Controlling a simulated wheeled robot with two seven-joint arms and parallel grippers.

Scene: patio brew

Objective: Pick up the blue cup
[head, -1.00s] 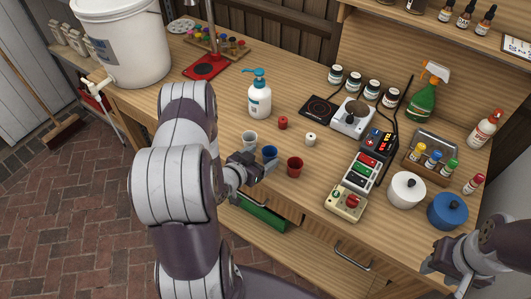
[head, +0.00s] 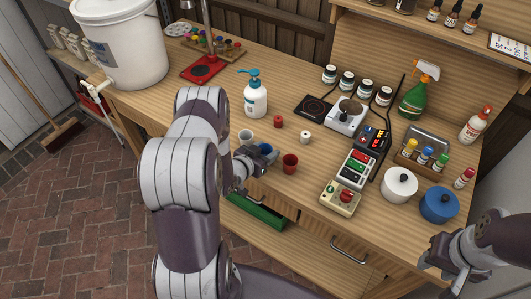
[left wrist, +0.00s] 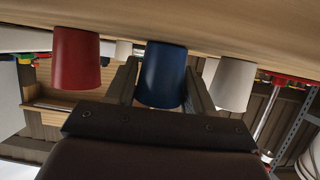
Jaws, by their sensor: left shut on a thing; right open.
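The blue cup (head: 265,148) stands near the front edge of the wooden workbench (head: 300,178), partly hidden by my left gripper. My left gripper (head: 264,156) is shut on it; in the left wrist view the blue cup (left wrist: 162,75) sits between the two fingers. A white cup (head: 246,137) is just to its left and a dark red cup (head: 290,164) just to its right. I cannot tell whether the cup touches the bench. My right gripper (head: 447,265) is open and empty at the lower right, off the bench's front edge.
A white pump bottle (head: 255,98) stands behind the cups. A red cap (head: 278,122) and a white cap (head: 305,137) lie close by. A control box (head: 341,197), a white pot (head: 399,184) and a blue pot (head: 439,204) fill the right side.

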